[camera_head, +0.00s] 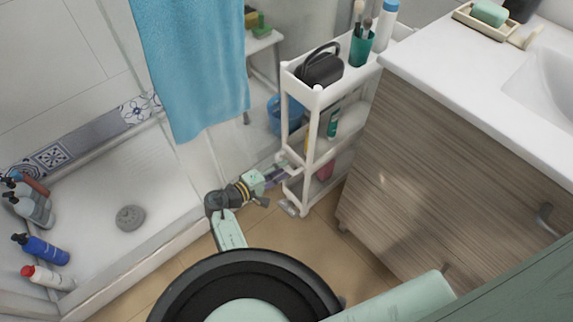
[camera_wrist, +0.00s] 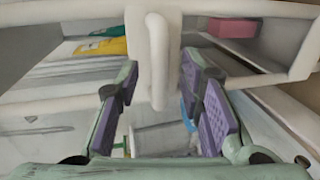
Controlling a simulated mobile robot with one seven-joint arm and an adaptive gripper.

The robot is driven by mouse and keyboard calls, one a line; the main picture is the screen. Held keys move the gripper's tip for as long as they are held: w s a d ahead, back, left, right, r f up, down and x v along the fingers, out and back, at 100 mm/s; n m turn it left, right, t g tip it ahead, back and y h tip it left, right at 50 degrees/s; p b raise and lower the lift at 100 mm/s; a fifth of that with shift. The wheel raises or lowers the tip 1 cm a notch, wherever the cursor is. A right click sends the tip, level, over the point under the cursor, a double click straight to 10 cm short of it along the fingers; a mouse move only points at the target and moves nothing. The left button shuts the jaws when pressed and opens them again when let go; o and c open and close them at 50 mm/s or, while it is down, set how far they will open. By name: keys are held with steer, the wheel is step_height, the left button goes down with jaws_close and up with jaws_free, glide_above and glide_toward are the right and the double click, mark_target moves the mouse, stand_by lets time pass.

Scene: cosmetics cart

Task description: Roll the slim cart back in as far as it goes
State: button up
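The slim white cart (camera_head: 313,135) stands upright between the shower side and the vanity, with its near end sticking out past the vanity's front corner. My gripper (camera_head: 281,174) is low at the cart's near end, by its bottom shelf. In the wrist view my gripper (camera_wrist: 160,82) has its purple-padded fingers apart. A white upright handle (camera_wrist: 158,60) on the cart's end panel shows between the fingertips, with a gap on both sides. I cannot tell how deep it sits between them.
The wood-fronted vanity (camera_head: 440,170) stands close along the cart's right side. A black bag (camera_head: 320,69) and a teal cup with brushes (camera_head: 361,49) stand on the cart's top. A blue towel (camera_head: 190,65) hangs to the left. Tan floor (camera_head: 310,238) is clear before the cart.

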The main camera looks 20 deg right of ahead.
steer(key=shift+x, duration=1.5)
steer(key=shift+c, duration=0.2)
jaws_close()
